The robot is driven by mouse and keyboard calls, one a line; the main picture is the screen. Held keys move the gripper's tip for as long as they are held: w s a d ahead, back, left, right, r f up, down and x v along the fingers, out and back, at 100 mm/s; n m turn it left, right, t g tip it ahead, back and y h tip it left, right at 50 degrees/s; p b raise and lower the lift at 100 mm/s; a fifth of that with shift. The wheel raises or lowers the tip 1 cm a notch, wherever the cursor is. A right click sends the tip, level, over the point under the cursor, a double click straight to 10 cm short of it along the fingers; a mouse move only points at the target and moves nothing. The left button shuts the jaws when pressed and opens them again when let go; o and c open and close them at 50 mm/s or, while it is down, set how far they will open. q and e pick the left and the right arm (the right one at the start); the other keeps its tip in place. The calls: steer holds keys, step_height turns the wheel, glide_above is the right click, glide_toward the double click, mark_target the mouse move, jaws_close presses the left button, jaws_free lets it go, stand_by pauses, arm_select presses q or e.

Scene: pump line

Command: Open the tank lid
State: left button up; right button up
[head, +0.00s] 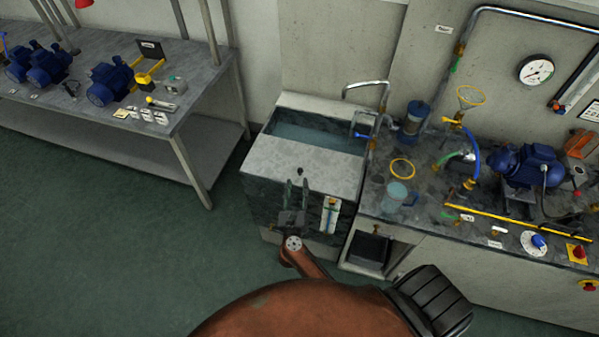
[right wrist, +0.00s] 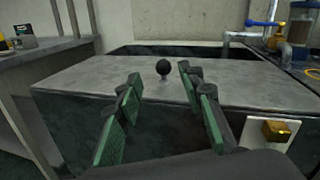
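The tank (head: 257,205) stands on the floor between the left bench and the pump counter. Its grey flat lid (head: 275,158) covers the front part of the top; water (head: 315,137) shows behind it. A small black ball knob (head: 300,171) stands near the lid's front edge. In the right wrist view the knob (right wrist: 163,67) appears ahead, between the lines of the fingers. My right gripper (head: 297,186) is open and empty at the tank's front, close to the knob and apart from it. It also shows in the right wrist view (right wrist: 160,90). My left gripper is out of view.
A counter at right holds a blue pump (head: 530,165), a clear jug (head: 397,197), a filter cylinder (head: 412,122) and pipes. A curved tap (head: 367,85) rises behind the tank. A bench (head: 190,105) with blue motors stands left. The floor between is clear.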

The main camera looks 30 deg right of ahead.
mark_target(299, 173)
steer(key=shift+w+d+f+m, duration=0.1)
steer(key=shift+d+f+m, duration=0.1)
steer(key=shift+m, duration=0.2)
steer(key=x, duration=0.7)
steer(key=shift+w+d+f, duration=0.1)
steer(key=shift+d+f, duration=0.05)
steer(key=shift+d, duration=0.1)
steer(key=shift+c, duration=0.2)
jaws_close()
